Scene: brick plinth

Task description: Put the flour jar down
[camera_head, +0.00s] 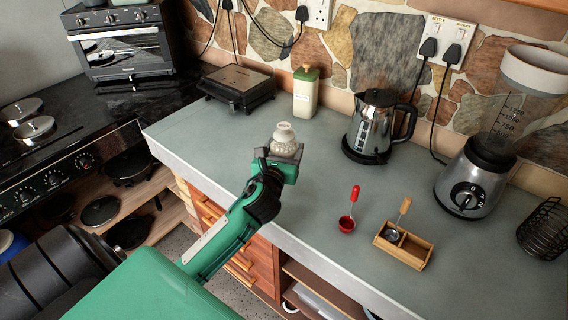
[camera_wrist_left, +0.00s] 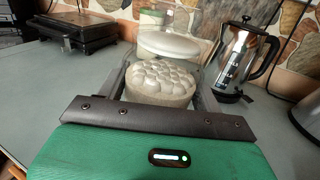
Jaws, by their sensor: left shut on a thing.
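The flour jar (camera_head: 285,138) is a small pale jar with a bumpy, ribbed body and a narrower top. My left gripper (camera_head: 284,157) is shut on it over the front part of the grey counter (camera_head: 340,198). In the left wrist view the jar (camera_wrist_left: 162,85) sits between the two fingers, with a white round lid-like part (camera_wrist_left: 168,45) behind its bumpy part. The jar's base is hidden by the gripper, so I cannot tell whether it touches the counter. My right gripper is not in view.
Behind stand a black grill (camera_head: 238,86), a cream canister with a green lid (camera_head: 305,92) and a kettle (camera_head: 377,125). Counter left of the jar is clear.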

